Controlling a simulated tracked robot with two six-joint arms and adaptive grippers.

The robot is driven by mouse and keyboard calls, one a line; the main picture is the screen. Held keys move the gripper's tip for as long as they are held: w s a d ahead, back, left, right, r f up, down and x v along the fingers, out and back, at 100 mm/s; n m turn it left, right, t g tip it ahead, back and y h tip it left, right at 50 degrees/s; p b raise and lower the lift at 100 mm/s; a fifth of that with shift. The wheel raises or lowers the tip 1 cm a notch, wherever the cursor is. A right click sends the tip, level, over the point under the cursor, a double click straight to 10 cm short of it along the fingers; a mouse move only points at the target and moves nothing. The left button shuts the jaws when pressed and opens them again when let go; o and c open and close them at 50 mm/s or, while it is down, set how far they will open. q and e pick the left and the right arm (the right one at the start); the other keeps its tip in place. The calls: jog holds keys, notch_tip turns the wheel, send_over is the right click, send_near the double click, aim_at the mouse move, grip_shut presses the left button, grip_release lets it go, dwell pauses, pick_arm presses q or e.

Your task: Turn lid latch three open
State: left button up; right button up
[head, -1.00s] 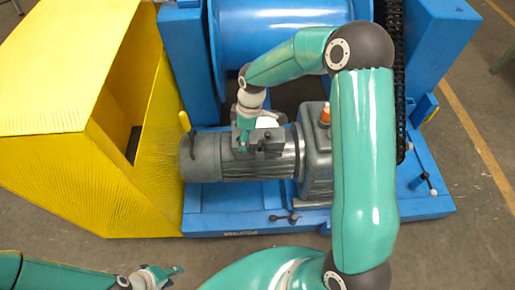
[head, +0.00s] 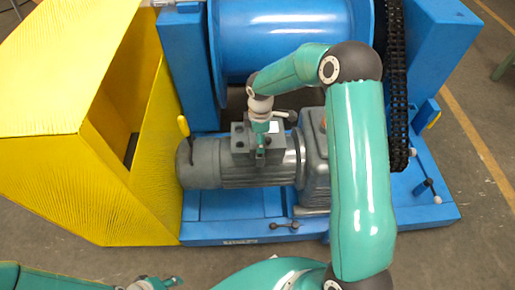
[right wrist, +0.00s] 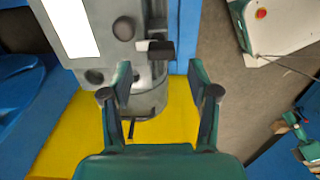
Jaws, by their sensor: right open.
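The grey motor (head: 205,165) lies on the blue base with a box and lid (head: 240,150) on top. My right gripper (head: 262,155) reaches down over this box. In the right wrist view it is open (right wrist: 160,78), its fingers apart and empty. A small dark latch (right wrist: 160,48) sticks out from the grey lid (right wrist: 110,15), just beyond and between the fingertips, not gripped. Round knobs show beside it on the lid. No number is readable, so which latch is three cannot be told. My left gripper (head: 160,284) is at the bottom edge, partly cut off.
A yellow guard (head: 60,130) stands at the left. A blue drum (head: 290,45) and a black chain (head: 396,90) are behind and right. A small handle (head: 285,225) sits on the blue base's front edge. Open floor lies in front.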

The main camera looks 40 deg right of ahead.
jog(key=shift+f, duration=2.25)
